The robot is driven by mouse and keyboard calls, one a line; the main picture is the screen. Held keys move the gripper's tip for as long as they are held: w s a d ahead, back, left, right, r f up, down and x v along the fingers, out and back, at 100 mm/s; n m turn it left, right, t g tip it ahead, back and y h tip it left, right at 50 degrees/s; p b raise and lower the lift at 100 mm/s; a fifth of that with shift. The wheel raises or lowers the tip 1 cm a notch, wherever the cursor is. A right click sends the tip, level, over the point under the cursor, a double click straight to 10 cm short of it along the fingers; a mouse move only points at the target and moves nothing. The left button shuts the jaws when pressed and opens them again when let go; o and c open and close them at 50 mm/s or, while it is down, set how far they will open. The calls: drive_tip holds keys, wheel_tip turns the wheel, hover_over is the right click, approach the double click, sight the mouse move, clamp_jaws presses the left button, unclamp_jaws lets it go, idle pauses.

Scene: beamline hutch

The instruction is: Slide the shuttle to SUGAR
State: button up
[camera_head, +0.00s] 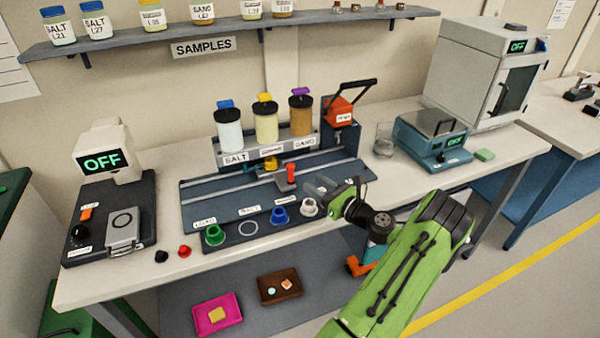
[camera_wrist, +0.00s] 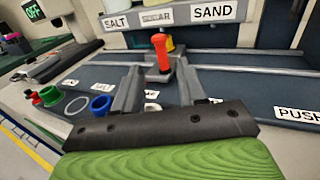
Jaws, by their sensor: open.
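The shuttle (camera_head: 270,181) is a small grey carriage on the rail of the dark blue-grey track board, with an upright red handle (camera_head: 291,173). It stands in front of the dispenser rack, roughly between the SUGAR label (camera_head: 271,150) and the SAND label (camera_head: 304,142). A small yellow part (camera_head: 270,164) is just behind it. In the wrist view the red handle (camera_wrist: 161,52) stands below the SUGAR label (camera_wrist: 158,16), a little beyond my fingertips. My gripper (camera_head: 322,186) is open and empty, right of the handle in the head view, apart from it.
Canisters with blue, yellow and purple tops (camera_head: 265,118) stand on the rack. Green (camera_head: 214,235), blue (camera_head: 280,215) and white (camera_head: 309,207) cups sit along the board's front. A red press (camera_head: 339,112) and a balance (camera_head: 433,138) stand to the right.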

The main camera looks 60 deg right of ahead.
drive_tip(key=v, duration=0.4)
drive_tip(key=shift+s+a, duration=0.1)
drive_tip(key=shift+s, duration=0.25)
